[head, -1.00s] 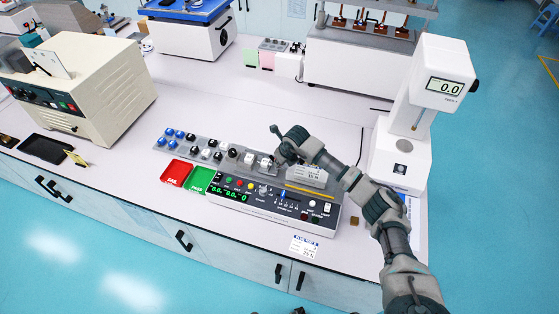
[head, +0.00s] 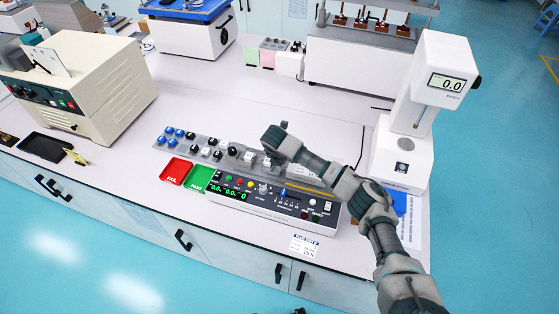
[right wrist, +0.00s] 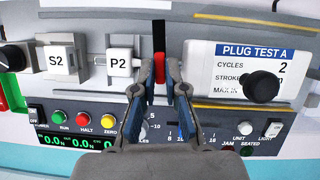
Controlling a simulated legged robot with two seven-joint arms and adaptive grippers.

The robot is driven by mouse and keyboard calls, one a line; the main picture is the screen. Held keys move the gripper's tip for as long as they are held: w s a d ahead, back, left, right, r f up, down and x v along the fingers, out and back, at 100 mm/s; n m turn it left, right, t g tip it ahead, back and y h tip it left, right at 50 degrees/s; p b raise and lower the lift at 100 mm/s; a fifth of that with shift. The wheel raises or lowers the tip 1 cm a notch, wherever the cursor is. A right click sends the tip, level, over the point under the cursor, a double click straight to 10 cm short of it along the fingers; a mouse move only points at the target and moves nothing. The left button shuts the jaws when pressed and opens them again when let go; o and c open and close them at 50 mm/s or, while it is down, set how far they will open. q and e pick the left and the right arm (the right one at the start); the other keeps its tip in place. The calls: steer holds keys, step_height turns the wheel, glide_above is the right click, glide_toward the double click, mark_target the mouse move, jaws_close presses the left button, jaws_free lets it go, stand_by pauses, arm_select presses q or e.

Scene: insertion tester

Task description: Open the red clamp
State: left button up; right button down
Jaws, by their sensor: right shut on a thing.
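The red clamp (right wrist: 159,68) shows in the right wrist view as a small red piece below a dark vertical strip, between the P2 block and the PLUG TEST A card. My right gripper (right wrist: 160,84) has its two fingers closed in on it from both sides. In the head view my right gripper (head: 268,150) is over the right part of the block row behind the tester panel, and the hand hides the clamp there. My left gripper is in neither view.
The P2 block (right wrist: 120,63) stands just left of the fingers, and the PLUG TEST A card (right wrist: 245,72) with a black knob (right wrist: 262,87) just right. The tester panel (head: 270,198) lies in front. Red (head: 175,171) and green (head: 198,179) trays are left. A force gauge stand (head: 405,158) stands right.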

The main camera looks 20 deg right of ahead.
steer(key=shift+f+m, duration=0.2)
steer(key=shift+m, duration=0.3)
steer(key=c, duration=1.4)
jaws_free()
steer(key=shift+o, duration=0.9)
steer(key=shift+w+d+f, duration=0.1)
steer(key=shift+w+f, duration=0.05)
steer(key=shift+w, duration=0.1)
steer(key=shift+s, duration=0.1)
steer(key=shift+r, duration=0.2)
steer(key=v, duration=1.1)
steer(key=shift+a+r, duration=0.3)
steer(key=shift+r, duration=0.1)
steer(key=shift+f, duration=0.1)
